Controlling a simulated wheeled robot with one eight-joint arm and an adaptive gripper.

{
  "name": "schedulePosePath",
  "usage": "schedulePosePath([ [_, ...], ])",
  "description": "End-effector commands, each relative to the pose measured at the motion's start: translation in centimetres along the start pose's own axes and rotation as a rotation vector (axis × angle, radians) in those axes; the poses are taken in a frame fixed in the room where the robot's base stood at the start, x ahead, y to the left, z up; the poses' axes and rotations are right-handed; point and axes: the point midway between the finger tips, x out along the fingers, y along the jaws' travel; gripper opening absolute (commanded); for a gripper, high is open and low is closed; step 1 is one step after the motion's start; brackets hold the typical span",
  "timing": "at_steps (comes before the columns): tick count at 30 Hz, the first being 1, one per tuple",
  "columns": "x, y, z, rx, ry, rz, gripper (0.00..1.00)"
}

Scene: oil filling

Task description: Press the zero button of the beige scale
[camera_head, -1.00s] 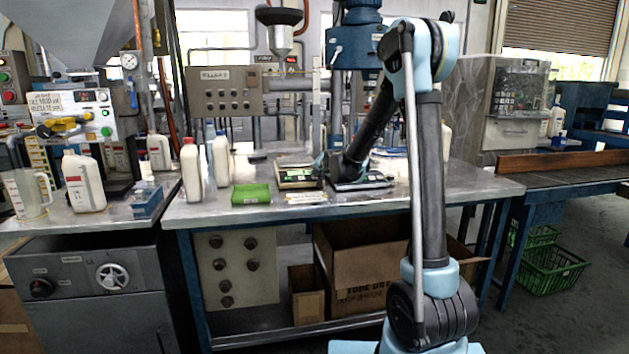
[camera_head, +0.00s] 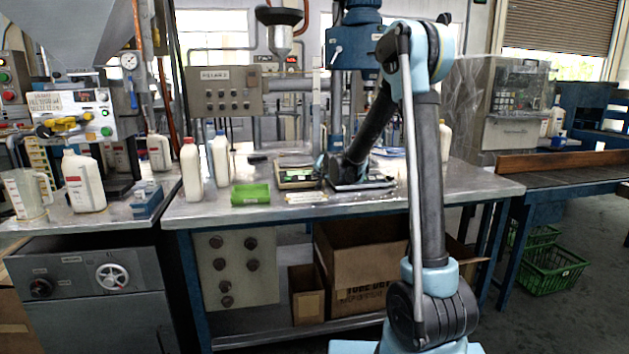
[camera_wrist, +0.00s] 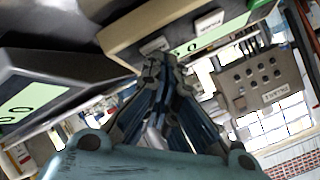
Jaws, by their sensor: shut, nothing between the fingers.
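The beige scale (camera_head: 296,184) stands on the metal bench in the head view, left of the dark scale (camera_head: 362,185). In the wrist view the beige scale (camera_wrist: 122,36) fills the top, tilted by the camera angle, with a green display and pale buttons on its front panel. One pale button (camera_wrist: 154,46) is right by my fingertips; another (camera_wrist: 208,23) lies farther right. Their labels are too blurred to read. My gripper (camera_wrist: 160,60) is shut and empty, its tips at the beige scale's panel. I cannot tell whether they touch the button. My gripper also shows in the head view (camera_head: 322,168).
The dark scale (camera_wrist: 55,75) is close on the left in the wrist view. A grey control box (camera_head: 224,92) is behind. The bench front is mostly clear.

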Motion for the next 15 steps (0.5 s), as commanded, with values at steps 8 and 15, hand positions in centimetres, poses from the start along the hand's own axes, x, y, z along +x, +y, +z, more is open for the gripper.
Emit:
schedulePosePath([
  [8, -0.02, -0.03, 0.01, 0.000, 0.000, 0.000, 0.00],
  [15, -0.53, -0.38, -0.34, 0.000, -0.001, 0.000, 0.00],
])
